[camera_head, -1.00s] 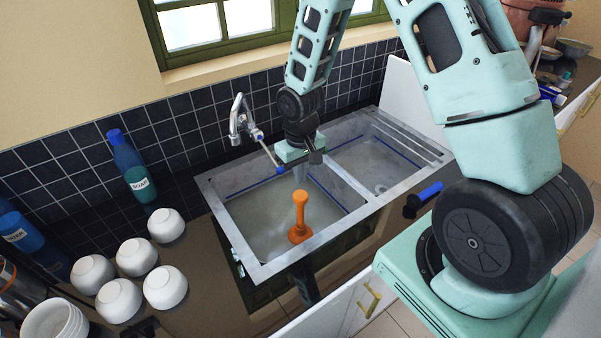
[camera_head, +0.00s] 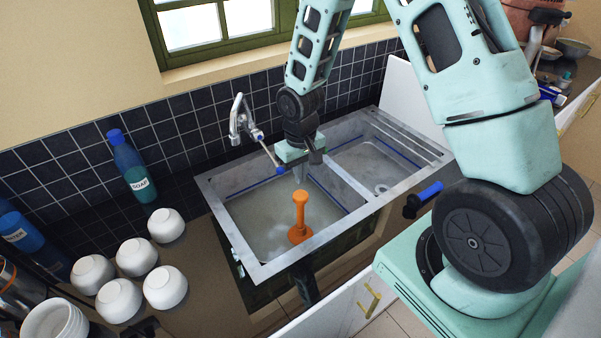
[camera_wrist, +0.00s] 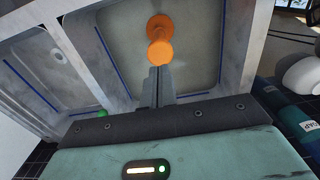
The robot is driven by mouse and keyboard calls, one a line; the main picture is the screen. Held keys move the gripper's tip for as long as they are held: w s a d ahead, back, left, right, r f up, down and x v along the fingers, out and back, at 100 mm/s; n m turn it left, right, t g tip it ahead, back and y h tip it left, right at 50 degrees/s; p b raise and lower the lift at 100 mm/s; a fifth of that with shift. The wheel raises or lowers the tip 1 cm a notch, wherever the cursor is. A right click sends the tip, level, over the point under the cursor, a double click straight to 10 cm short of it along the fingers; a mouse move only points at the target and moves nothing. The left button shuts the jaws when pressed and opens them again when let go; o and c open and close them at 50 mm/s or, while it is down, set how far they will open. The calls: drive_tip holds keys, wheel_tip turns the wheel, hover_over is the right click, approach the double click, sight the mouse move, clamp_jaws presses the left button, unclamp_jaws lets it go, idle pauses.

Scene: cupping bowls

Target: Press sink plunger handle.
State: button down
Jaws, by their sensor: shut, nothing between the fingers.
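The orange plunger (camera_head: 299,215) stands upright in the left basin of the double sink (camera_head: 262,270), its handle pointing up. In the wrist view the plunger (camera_wrist: 159,46) shows just beyond my fingertips, with the handle end nearest them. My gripper (camera_head: 299,176) is shut and empty. It hangs over the left basin, behind the plunger and a little above its handle in the head view. In the wrist view my gripper (camera_wrist: 158,72) points at the handle; whether the tips touch it is hard to tell, but the head view shows a gap.
A chrome faucet (camera_head: 240,120) stands behind the sink, its blue-tipped spout close to my gripper. Several white bowls (camera_head: 137,257) and a soap bottle (camera_head: 134,170) stand on the left counter. A blue-and-black handled object (camera_head: 423,199) lies right of the sink.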

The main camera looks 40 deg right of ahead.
sight(300, 195)
idle(0.4)
wheel_tip(300, 195, up, 4)
drive_tip(key=p, duration=0.6)
wheel_tip(300, 195, down, 8)
drive_tip(key=b, duration=0.7)
drive_tip(key=shift+f, duration=0.1)
drive_tip(key=shift+f, duration=0.1)
